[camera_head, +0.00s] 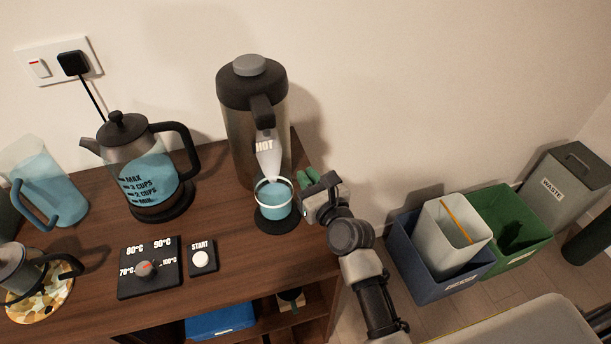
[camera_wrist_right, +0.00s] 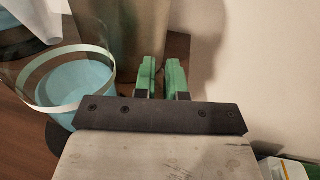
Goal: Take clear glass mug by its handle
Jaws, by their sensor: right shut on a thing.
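The clear glass mug (camera_head: 274,208) has a white rim band and holds blue liquid. It stands upright on a dark round base under the spout of the tall HOT dispenser (camera_head: 236,135). In the right wrist view, the mug (camera_wrist_right: 75,88) is at the left. My right gripper (camera_head: 307,177), with green fingertips, is just right of the mug at its handle side. In the wrist view, the fingers (camera_wrist_right: 163,80) are close together and shut on the mug's handle. The handle itself is hard to make out between them. My left gripper is not in view.
A kettle (camera_head: 145,172) with blue liquid, a pitcher (camera_head: 45,190), a small pot (camera_head: 15,270), a dial panel (camera_head: 149,267) and a START button (camera_head: 201,259) share the wooden counter (camera_head: 235,260). Blue (camera_head: 420,275), green (camera_head: 520,225) and grey WASTE (camera_head: 570,180) bins stand at right.

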